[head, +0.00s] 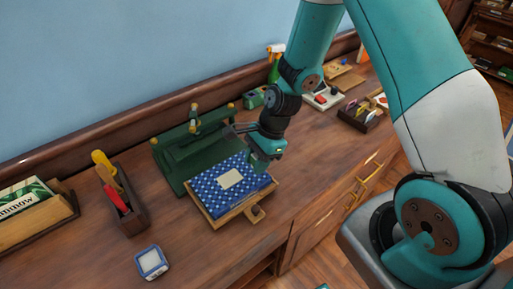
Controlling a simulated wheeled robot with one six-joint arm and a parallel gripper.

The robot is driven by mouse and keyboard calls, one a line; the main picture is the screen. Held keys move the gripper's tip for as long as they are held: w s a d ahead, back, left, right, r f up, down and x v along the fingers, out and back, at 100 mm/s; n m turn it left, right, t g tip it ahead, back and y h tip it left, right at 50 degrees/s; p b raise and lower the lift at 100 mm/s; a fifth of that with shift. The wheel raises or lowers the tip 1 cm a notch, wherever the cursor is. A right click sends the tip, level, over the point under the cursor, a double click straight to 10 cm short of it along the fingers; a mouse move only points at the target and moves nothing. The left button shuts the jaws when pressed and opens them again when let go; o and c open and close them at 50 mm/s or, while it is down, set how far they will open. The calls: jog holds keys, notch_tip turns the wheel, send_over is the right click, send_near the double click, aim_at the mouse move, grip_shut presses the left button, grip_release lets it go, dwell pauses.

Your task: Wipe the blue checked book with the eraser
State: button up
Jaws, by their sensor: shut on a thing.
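The blue checked book (214,198), blue with a pale check pattern and a cream label (230,178) on its cover, lies flat on a wooden tray (238,213) on the desk. My gripper (262,164) is over the far right corner of the book, pointing down, and is shut. The eraser in its jaws is small and mostly hidden by the fingers. I cannot tell whether it touches the cover.
A dark green press-like stand (175,155) stands right behind the book. A wooden holder (130,215) with red and yellow tools and a blue-framed square item (151,262) are to the left. An organiser (361,117) is at the right.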

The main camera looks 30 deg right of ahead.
jog(key=shift+r+p, duration=0.7)
jog(key=shift+r, duration=0.4)
